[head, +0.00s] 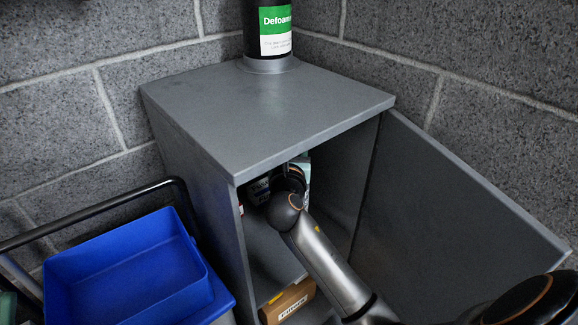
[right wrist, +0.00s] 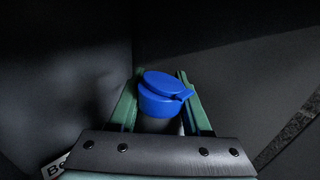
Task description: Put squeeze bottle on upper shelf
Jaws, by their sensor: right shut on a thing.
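A bottle with a blue flip cap (right wrist: 165,95) stands between the green fingers of my right gripper (right wrist: 160,100) in the right wrist view. The gripper is shut on it; the body below the cap is mostly hidden by the gripper. In the head view my right arm reaches through the open front of the grey cabinet (head: 265,110), its wrist just under the cabinet top. The gripper and held bottle are largely hidden there. The upper shelf (head: 268,258) shows inside the cabinet, below my wrist. My left gripper is not in view.
The cabinet door (head: 450,190) stands open at right. A cardboard box (head: 288,302) lies below the shelf. A dark container labelled Defoamer (head: 272,30) stands on the cabinet top. A blue bin (head: 130,265) is at left beside a black rail (head: 90,215).

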